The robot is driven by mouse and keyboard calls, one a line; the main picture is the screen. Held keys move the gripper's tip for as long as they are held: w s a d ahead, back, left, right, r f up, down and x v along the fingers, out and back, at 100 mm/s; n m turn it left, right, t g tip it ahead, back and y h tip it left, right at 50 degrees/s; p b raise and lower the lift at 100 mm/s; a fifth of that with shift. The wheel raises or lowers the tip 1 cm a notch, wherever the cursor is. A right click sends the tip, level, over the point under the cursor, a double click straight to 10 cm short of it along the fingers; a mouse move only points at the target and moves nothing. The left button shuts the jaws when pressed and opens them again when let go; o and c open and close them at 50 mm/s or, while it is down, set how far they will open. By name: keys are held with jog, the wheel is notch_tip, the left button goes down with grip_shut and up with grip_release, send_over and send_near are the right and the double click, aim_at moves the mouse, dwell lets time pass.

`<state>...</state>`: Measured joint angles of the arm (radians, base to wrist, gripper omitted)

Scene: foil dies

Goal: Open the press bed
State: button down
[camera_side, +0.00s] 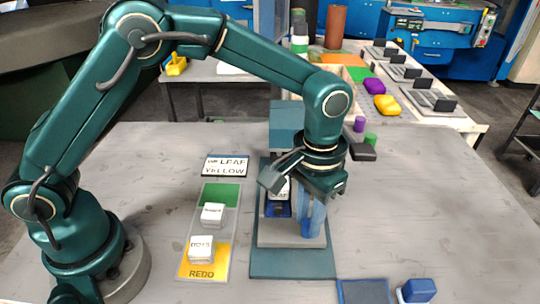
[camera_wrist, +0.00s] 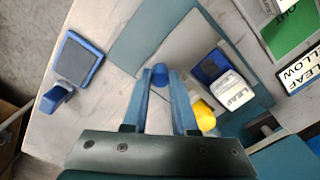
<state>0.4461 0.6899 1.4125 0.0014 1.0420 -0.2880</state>
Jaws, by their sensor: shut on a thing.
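The press has a teal base (camera_side: 292,264) and a grey bed plate (camera_side: 290,239) in the middle of the table. My gripper (camera_wrist: 160,84) is shut on an upright blue handle (camera_wrist: 160,72) at the bed; in the side view its blue fingers hide most of that handle. A white block marked LEAF (camera_wrist: 230,91) sits with a dark blue holder (camera_wrist: 209,66) on the bed, beside my fingers. It is partly hidden by my gripper in the side view. A yellow piece (camera_wrist: 204,115) shows between my right finger and the block.
Left of the press, a strip (camera_side: 221,232) with green, grey and yellow zones holds two white blocks. A LEAF YELLOW sign (camera_side: 226,166) lies behind it. A dark pad (camera_side: 365,292) and a blue block (camera_side: 418,290) lie at the front right.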

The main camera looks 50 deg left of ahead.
jog(key=s+d, duration=0.4)
jog(key=shift+s+d+r, duration=0.1)
jog(key=shift+s+d, duration=0.1)
jog(key=shift+d, duration=0.1)
jog(key=c, duration=1)
grip_release()
notch_tip(320, 180, up, 5)
jog(key=shift+r, duration=0.1)
